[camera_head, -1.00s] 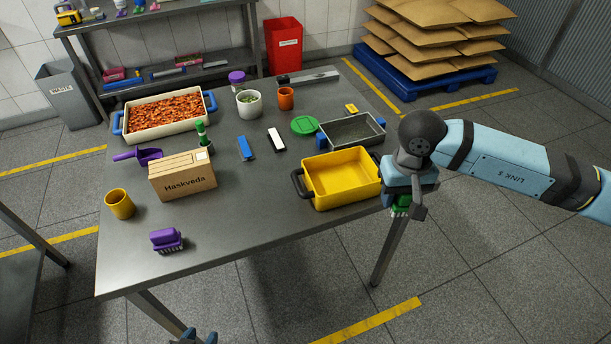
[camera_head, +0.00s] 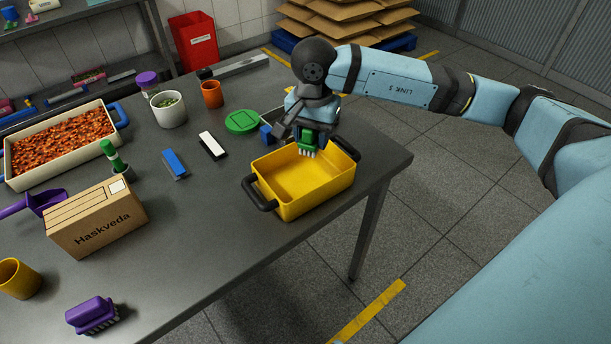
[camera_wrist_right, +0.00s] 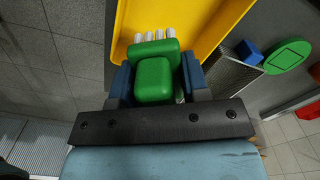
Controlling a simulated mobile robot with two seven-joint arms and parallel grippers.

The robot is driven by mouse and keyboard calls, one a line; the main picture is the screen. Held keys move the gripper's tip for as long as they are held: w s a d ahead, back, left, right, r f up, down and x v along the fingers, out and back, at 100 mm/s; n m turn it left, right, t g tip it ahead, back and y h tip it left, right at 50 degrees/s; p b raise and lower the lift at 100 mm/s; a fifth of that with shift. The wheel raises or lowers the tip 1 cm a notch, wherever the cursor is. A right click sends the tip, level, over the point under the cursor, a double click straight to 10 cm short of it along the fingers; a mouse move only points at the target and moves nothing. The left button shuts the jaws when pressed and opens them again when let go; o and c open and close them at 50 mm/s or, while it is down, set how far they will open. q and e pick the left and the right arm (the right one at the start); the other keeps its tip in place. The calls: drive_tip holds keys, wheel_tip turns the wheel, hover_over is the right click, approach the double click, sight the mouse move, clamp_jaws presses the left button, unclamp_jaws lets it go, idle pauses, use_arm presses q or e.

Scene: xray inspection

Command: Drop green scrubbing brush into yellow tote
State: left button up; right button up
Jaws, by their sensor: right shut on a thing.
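The green scrubbing brush (camera_head: 308,140) is held in my right gripper (camera_head: 307,136), bristles down, above the back part of the yellow tote (camera_head: 296,200). In the right wrist view the brush (camera_wrist_right: 153,80) sits between the two blue-grey fingers of the right gripper (camera_wrist_right: 153,84). The yellow tote (camera_wrist_right: 215,22) shows behind it there. The tote is empty as far as I can see and has dark handles at both ends. My left gripper is not in view.
A grey metal bin behind the tote is mostly hidden by my right arm. A green round lid (camera_head: 242,122), a white-and-black block (camera_head: 212,146) and a blue block (camera_head: 174,164) lie left of the tote. A cardboard box (camera_head: 98,218) and purple brush (camera_head: 92,314) are farther left.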

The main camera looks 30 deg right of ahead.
wheel_tip(320, 180, down, 2)
drive_tip(key=shift+w+f+b, duration=0.1)
drive_tip(key=shift+f+b, duration=0.1)
drive_tip(key=shift+b, duration=0.1)
drive_tip(key=shift+f, duration=0.35)
drive_tip(key=o, duration=1)
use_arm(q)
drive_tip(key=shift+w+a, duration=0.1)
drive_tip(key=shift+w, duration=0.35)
use_arm(e)
drive_tip(key=shift+r, duration=0.55)
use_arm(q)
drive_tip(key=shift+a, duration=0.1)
use_arm(e)
wheel_tip(320, 180, up, 13)
drive_tip(key=shift+f, duration=0.1)
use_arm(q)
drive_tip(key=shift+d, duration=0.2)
